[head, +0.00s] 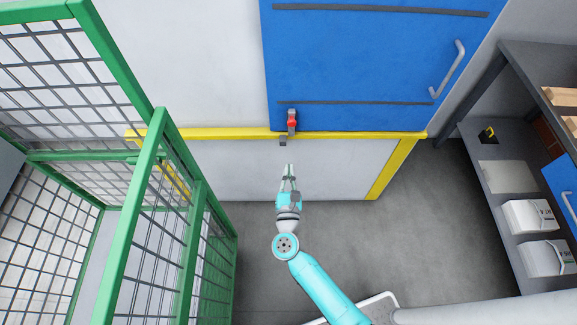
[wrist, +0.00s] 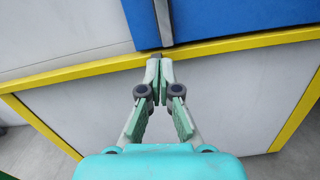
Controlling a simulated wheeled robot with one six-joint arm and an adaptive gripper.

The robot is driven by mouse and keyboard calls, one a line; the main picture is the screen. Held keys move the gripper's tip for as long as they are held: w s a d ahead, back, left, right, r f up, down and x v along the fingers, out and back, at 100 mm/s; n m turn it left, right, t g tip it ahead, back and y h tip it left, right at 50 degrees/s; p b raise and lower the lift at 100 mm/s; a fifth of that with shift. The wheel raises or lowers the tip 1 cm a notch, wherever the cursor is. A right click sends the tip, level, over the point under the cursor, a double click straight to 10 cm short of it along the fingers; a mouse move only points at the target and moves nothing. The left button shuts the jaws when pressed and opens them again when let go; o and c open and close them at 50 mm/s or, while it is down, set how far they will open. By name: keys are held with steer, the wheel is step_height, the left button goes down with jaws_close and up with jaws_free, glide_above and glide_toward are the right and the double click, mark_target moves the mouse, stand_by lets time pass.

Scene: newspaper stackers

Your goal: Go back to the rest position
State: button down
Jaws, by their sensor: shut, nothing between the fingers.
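My gripper (head: 288,170) is at the end of my turquoise arm, in front of the white lower panel of a machine. Its fingers are shut and empty. In the wrist view my gripper (wrist: 158,68) points towards the yellow frame edge, with its fingertips together. A latch with a red part (head: 292,122) sits on the yellow bar (head: 225,133), at the lower edge of the blue door (head: 365,70). In the head view the fingertips are a little below the latch, apart from it. A grey strip, perhaps part of the latch, shows beyond the fingertips (wrist: 163,20).
A green mesh fence (head: 152,185) stands close on the left. On the right is a grey shelf unit (head: 492,90) with white boxes (head: 528,216). The blue door has a grey handle (head: 448,68). The grey floor (head: 425,225) between arm and shelf is clear.

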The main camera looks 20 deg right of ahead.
stand_by(0.5)
steer(key=s+d+r+n+y, duration=0.2)
steer(key=s+n, duration=0.8)
steer(key=s, duration=0.1)
steer(key=s+d+r+n+y, duration=0.2)
steer(key=s+d+r+n, duration=0.1)
steer(key=s+n, duration=0.75)
steer(key=s+r+n+g, duration=0.1)
steer(key=s+r+n, duration=0.2)
steer(key=s+n, duration=0.3)
steer(key=s+r+n+g+y, duration=0.1)
steer(key=s+r+n, duration=0.2)
steer(key=s+n, duration=0.3)
steer(key=s+a+r+n+g+y, duration=0.1)
steer(key=s+r+n, duration=0.2)
steer(key=s+n, duration=0.3)
steer(key=n, duration=0.3)
steer(key=shift+s+r, duration=0.25)
steer(key=shift+r, duration=0.05)
